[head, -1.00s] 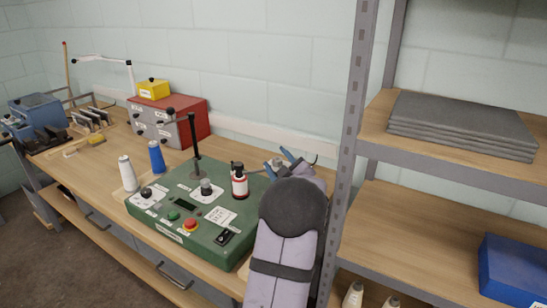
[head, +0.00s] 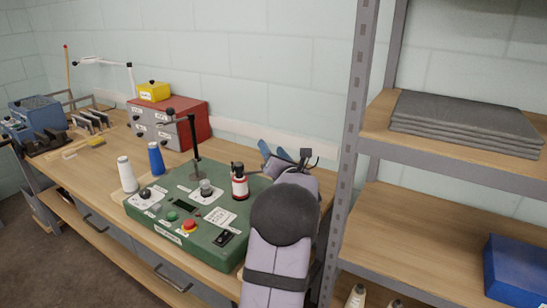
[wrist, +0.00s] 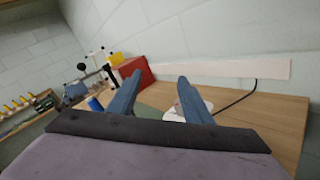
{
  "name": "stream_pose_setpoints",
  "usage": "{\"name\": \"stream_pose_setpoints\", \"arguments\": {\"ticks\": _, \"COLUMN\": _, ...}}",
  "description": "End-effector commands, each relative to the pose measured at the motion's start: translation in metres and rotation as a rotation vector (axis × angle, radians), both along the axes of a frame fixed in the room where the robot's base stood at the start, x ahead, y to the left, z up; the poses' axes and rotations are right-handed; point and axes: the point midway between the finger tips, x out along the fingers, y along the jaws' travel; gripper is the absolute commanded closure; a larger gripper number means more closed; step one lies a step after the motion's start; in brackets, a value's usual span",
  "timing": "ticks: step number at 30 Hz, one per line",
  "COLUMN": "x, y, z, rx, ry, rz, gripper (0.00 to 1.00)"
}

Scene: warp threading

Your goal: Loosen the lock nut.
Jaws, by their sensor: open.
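A green control box (head: 205,248) sits on the bench with a black upright post and arm (head: 194,145) on it. A grey knob or nut (head: 206,187) stands on a white plate on its top. I cannot tell for sure which part is the lock nut. My gripper (head: 277,158) is open and empty, with blue fingers, behind and right of the box and above the bench. In the wrist view my gripper (wrist: 160,77) has its fingers spread, with a white plate (wrist: 185,110) partly hidden behind the right finger.
A red drawer cabinet (head: 190,122) is behind. A metal shelf post (head: 356,120) rises close on the right of my arm.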

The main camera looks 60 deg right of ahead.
Motion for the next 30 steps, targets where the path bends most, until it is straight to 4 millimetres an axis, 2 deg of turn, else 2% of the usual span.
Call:
{"name": "stream_pose_setpoints", "arguments": {"ticks": 7, "x": -0.013, "y": -0.007, "z": -0.015, "rx": -0.321, "ry": 0.253, "rz": 0.018, "gripper": 0.54}}
{"name": "stream_pose_setpoints", "arguments": {"ticks": 9, "x": -0.021, "y": -0.010, "z": -0.029, "rx": -0.350, "ry": 0.292, "rz": 0.031, "gripper": 0.54}}
{"name": "stream_pose_setpoints", "arguments": {"ticks": 14, "x": -0.029, "y": -0.010, "z": -0.045, "rx": -0.393, "ry": 0.330, "rz": 0.053, "gripper": 0.54}}
{"name": "stream_pose_setpoints", "arguments": {"ticks": 20, "x": -0.029, "y": -0.009, "z": -0.049, "rx": -0.404, "ry": 0.339, "rz": 0.060, "gripper": 0.54}}
{"name": "stream_pose_setpoints", "arguments": {"ticks": 25, "x": -0.022, "y": -0.014, "z": -0.048, "rx": -0.403, "ry": 0.338, "rz": 0.060, "gripper": 0.54}}
{"name": "stream_pose_setpoints", "arguments": {"ticks": 30, "x": -0.007, "y": -0.025, "z": -0.047, "rx": -0.402, "ry": 0.338, "rz": 0.060, "gripper": 0.54}}
